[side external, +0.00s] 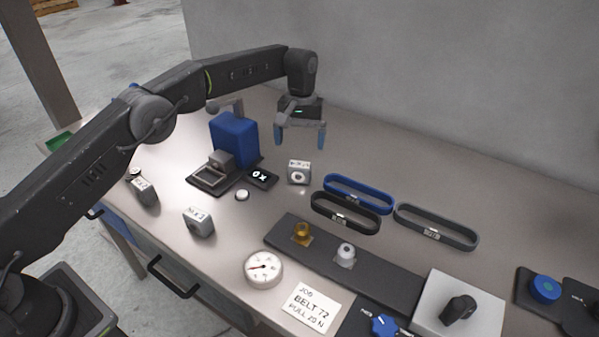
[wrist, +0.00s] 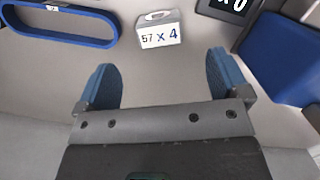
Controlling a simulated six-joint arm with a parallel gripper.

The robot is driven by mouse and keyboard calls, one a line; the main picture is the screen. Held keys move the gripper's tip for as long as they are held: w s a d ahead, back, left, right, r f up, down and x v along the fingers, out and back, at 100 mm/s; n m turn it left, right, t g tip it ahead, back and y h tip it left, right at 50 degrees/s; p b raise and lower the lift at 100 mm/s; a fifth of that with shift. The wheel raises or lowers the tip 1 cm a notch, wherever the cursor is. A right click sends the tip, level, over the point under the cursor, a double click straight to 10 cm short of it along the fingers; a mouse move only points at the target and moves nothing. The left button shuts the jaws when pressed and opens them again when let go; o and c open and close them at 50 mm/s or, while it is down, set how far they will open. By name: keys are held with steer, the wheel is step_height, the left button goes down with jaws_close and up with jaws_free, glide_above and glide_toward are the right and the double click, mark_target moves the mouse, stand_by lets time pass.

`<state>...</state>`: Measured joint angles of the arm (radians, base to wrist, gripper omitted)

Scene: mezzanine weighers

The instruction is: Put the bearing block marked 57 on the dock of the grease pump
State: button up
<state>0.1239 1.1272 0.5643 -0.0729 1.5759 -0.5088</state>
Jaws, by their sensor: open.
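The bearing block marked 57 (wrist: 159,36) is a small grey block with "57 x 4" on its label, seen ahead of the fingers in the wrist view. In the side view this block (side external: 298,173) stands on the bench below my gripper (side external: 300,139). My gripper, whose blue fingers (wrist: 163,77) also show in the wrist view, is open and empty, above and apart from the block. The grease pump (side external: 234,138) is a blue box to the block's left. Its dark dock (side external: 207,184) lies in front, with a grey piece at its back. The pump's blue side (wrist: 281,58) shows in the wrist view.
A small dark display (side external: 262,177) lies between pump and block. Two other grey blocks (side external: 199,222) (side external: 143,191) stand to the left. Blue (side external: 358,186), black (side external: 345,225) and grey belts (side external: 436,237) lie to the right. A dial gauge (side external: 263,269) is in front.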

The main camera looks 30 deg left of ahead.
mark_target(300, 164)
steer(key=f, duration=0.5)
steer(key=s+f, duration=0.1)
steer(key=f, duration=0.2)
steer(key=shift+d, duration=0.25)
steer(key=shift+c, duration=0.2)
